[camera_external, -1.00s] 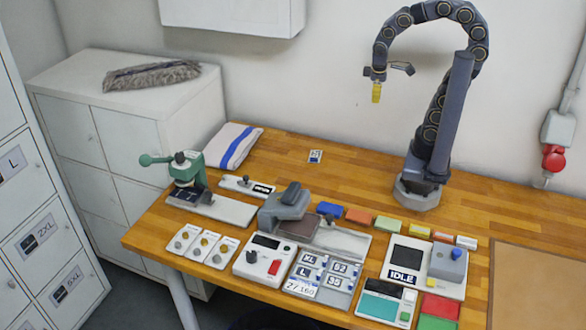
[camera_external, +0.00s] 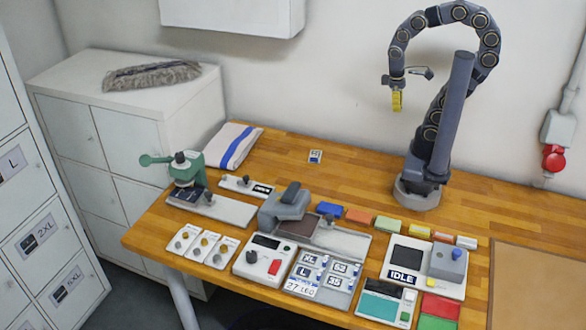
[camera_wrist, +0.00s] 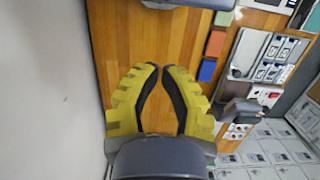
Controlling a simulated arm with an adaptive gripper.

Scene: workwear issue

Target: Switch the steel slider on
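Three small white plates with round knobs lie at the front left of the bench in the external view: a left one (camera_external: 182,239) and a right one (camera_external: 222,253) with silvery knobs, and a middle one (camera_external: 203,245) with brassy knobs. A small white plate with a dark knob and a label (camera_external: 246,186) lies behind them. I cannot tell which part is the steel slider, or its position. My gripper (camera_external: 397,101) hangs high at the back right, far from these plates. In the wrist view its yellow fingers (camera_wrist: 161,68) have a narrow gap and hold nothing.
A green press (camera_external: 188,168), a grey clamp-like device (camera_external: 285,208), a control box (camera_external: 264,261) and a label tray (camera_external: 322,276) crowd the front. A panel reading IDLE (camera_external: 409,264) stands right of them. The back of the bench (camera_external: 335,178) is mostly clear.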

